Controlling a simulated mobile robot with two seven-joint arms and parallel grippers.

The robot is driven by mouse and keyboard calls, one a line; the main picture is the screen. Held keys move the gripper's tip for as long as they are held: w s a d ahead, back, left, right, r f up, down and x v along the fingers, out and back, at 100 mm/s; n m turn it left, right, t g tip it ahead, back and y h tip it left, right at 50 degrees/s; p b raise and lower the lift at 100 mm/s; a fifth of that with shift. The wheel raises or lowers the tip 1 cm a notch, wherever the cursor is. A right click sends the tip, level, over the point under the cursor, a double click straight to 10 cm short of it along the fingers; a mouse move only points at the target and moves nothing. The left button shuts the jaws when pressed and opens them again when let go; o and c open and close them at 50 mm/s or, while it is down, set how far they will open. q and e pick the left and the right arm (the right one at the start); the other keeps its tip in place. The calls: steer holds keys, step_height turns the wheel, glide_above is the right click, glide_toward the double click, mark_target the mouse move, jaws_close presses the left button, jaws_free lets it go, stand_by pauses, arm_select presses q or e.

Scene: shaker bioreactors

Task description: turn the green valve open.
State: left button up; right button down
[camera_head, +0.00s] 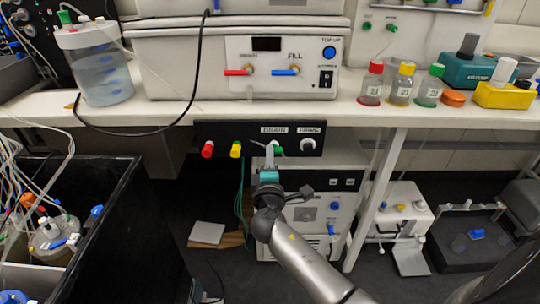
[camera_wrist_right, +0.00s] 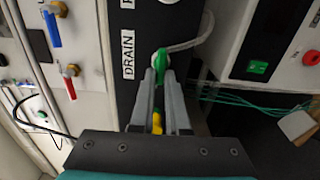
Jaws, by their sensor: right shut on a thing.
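The green valve (camera_head: 280,150) sits on a black panel (camera_head: 314,128) under the bench, near the DRAIN label. In the right wrist view the green valve handle (camera_wrist_right: 160,60) stands at the fingertips, with its far end showing beyond them. My right gripper (camera_head: 270,154) reaches up to the panel from below. In the wrist view my right gripper (camera_wrist_right: 159,78) has its fingers close together on the green valve. The fingers hide part of the handle. My left gripper is not in view.
On the panel, a yellow valve (camera_head: 236,149) and a red valve (camera_head: 208,149) are left of the green one. The bench edge (camera_head: 170,116) overhangs the panel. A black bin (camera_head: 125,220) stands at left.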

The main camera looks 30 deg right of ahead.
steer(key=c, duration=0.9)
jaws_free()
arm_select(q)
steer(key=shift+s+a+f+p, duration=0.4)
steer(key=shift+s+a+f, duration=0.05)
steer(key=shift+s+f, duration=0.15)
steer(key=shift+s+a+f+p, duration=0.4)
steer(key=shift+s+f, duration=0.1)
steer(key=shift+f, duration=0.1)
arm_select(e)
steer(key=v, duration=1.5)
steer(key=shift+s, duration=0.15)
